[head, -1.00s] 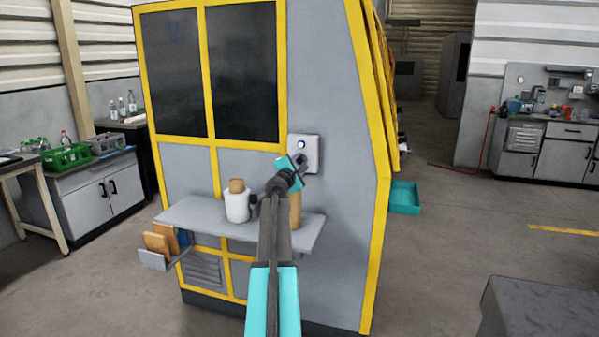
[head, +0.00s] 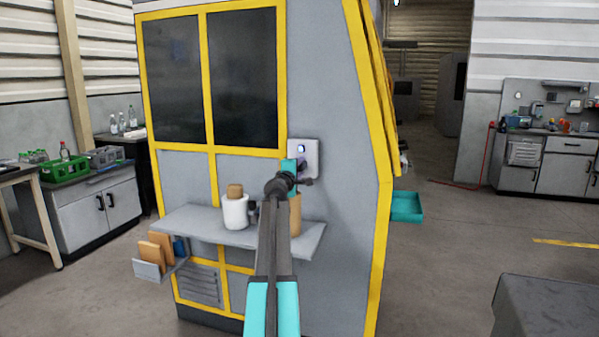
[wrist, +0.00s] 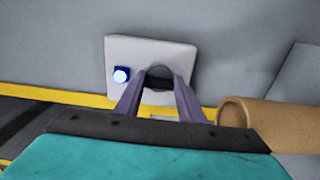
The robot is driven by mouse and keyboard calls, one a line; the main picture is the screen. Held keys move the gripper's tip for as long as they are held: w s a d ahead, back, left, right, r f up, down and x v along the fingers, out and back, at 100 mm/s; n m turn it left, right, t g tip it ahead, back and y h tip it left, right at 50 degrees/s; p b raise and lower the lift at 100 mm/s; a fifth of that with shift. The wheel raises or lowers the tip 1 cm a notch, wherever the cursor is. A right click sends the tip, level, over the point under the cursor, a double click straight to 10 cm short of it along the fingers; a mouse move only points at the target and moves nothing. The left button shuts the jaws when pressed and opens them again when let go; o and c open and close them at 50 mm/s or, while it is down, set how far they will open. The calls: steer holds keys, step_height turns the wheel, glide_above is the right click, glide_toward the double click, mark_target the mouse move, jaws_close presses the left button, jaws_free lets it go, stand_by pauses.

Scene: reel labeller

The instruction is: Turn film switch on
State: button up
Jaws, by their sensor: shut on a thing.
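The switch panel (head: 305,148) is a pale plate on the grey side of the machine, above the shelf. It also shows in the wrist view (wrist: 184,55), with a lit blue button (wrist: 121,75) at its left. The film switch, a dark round knob (wrist: 158,73), sits to the right of that button. My gripper (wrist: 159,84) is in front of the panel, with one finger on each side of the knob, shut on it. In the head view my arm and wrist hide the knob and the fingertips.
Below the panel, the shelf (head: 190,218) holds a white roll (head: 235,211) and a brown cardboard tube (head: 295,217). The tube (wrist: 252,116) is close on the right in the wrist view. A teal tray (head: 406,206) juts from the machine's right side.

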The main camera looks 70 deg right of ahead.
stand_by(0.3)
steer(key=o, duration=1)
steer(key=shift+o, duration=0.2)
steer(key=shift+a, duration=0.2)
steer(key=a, duration=1.3)
steer(key=shift+s+a, duration=0.2)
steer(key=shift+s, duration=0.2)
